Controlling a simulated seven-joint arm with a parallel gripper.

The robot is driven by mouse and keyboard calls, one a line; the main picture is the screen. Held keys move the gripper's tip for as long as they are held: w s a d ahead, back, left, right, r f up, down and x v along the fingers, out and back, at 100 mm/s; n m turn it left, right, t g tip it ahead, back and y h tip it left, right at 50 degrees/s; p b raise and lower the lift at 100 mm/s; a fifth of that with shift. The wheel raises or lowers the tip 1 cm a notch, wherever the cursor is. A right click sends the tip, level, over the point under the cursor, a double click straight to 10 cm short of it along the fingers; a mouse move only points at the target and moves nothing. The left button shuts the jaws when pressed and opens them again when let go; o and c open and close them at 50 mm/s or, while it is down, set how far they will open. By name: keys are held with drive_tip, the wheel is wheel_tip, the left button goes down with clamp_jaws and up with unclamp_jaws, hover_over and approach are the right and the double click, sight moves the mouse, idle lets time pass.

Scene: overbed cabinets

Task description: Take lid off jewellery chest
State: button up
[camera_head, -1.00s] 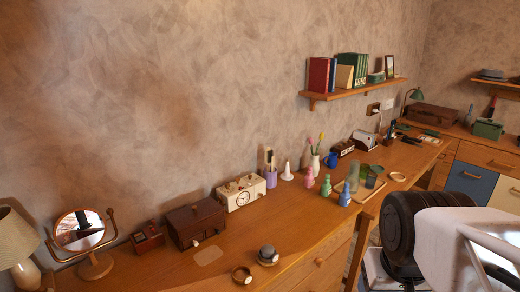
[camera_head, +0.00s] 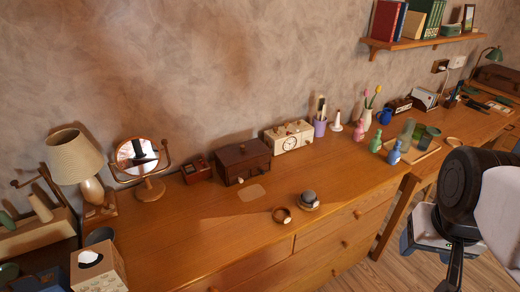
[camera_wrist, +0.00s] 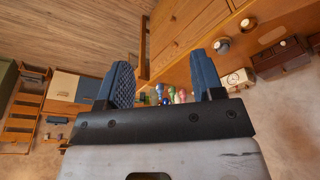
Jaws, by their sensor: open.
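The jewellery chest seems to be the dark brown wooden box (camera_head: 243,162) with a lid and a small pale knob on its front, standing on the desk against the wall. Its lid (camera_head: 243,150) sits on top. It also shows in the wrist view (camera_wrist: 283,58), near the right edge, where the scene is upside down. My gripper (camera_wrist: 163,75) is open and empty, its two blue fingers wide apart, well away from the chest. In the head view my arm is at the right edge and the fingertips are not clear.
A cream clock radio (camera_head: 289,137) stands close right of the chest, and a small red-brown box (camera_head: 197,171) close left. A round mirror (camera_head: 142,160) and a lamp (camera_head: 76,165) are further left. A flat tan mat (camera_head: 251,193), a wooden ring (camera_head: 282,215) and a grey-topped round item (camera_head: 309,200) lie in front.

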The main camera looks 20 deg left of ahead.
idle(0.4)
drive_tip(key=shift+c, duration=0.9)
